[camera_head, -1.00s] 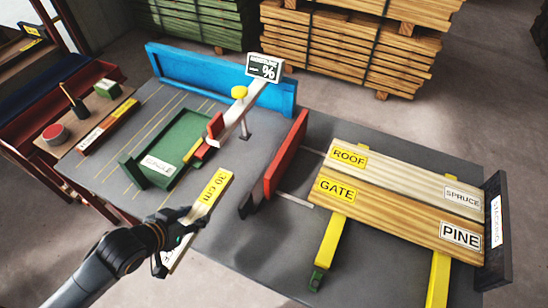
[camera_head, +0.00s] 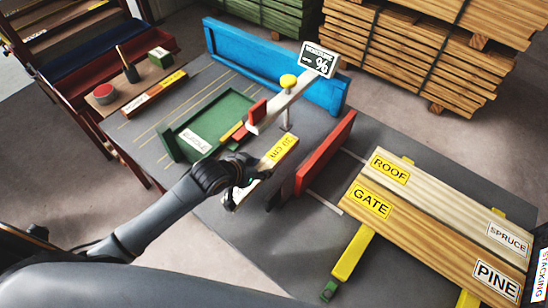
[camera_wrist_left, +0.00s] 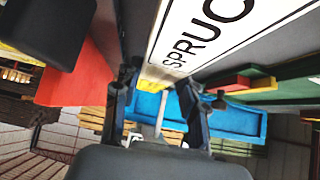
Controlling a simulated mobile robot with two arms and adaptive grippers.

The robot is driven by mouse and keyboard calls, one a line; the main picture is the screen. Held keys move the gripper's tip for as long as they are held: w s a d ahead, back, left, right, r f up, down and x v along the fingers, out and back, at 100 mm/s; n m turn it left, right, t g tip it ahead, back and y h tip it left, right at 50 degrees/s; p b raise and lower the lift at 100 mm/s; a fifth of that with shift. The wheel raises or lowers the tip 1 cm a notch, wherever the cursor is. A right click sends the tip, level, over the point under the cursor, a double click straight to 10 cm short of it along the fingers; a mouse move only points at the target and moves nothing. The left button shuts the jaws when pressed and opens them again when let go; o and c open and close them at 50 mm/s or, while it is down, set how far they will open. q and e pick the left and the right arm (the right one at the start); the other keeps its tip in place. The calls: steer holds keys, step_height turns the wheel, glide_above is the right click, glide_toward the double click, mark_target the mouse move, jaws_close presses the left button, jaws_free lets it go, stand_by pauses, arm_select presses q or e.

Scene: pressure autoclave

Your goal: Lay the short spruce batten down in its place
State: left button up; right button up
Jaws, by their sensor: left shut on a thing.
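My left gripper (camera_head: 242,178) is shut on the short spruce batten (camera_head: 277,152), gripping its near part. The batten is pale, with a yellow "30 cm" label, and lies slantwise between the green tray and the red upright board. In the left wrist view the batten (camera_wrist_left: 235,28) shows a white "SPRUCE" label, above the gripper's fingers (camera_wrist_left: 157,105). I cannot tell whether it touches the table. The green tray (camera_head: 238,104) has a white label and a bare floor. A pale arm with a yellow knob (camera_head: 288,81) reaches over its right side. My right gripper is not in view.
A red upright board (camera_head: 330,150) stands close right of the batten. A blue board (camera_head: 270,65) closes the table's far side. Long battens marked spruce and pine (camera_head: 430,245) lie on yellow supports at right. Timber stacks (camera_head: 420,60) stand behind.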

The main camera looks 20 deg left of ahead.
mark_target(273, 161)
arm_select(q)
steer(key=w, duration=0.1)
steer(key=w+d, duration=0.1)
steer(key=w, duration=0.1)
steer(key=w+d, duration=0.1)
steer(key=w, duration=0.1)
steer(key=shift+p, duration=0.35)
steer(key=f, duration=0.2)
steer(key=shift+w+d+f+p, duration=0.15)
steer(key=shift+w+f+p, duration=0.15)
steer(key=shift+p, duration=0.1)
steer(key=shift+f, duration=0.45)
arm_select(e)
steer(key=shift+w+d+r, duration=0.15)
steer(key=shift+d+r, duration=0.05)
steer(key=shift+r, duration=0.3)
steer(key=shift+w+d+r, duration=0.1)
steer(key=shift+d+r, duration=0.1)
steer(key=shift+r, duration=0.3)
arm_select(q)
steer(key=shift+f, duration=0.1)
steer(key=o, duration=0.9)
steer(key=shift+s, duration=0.1)
steer(key=o, duration=0.3)
steer(key=shift+o, duration=0.4)
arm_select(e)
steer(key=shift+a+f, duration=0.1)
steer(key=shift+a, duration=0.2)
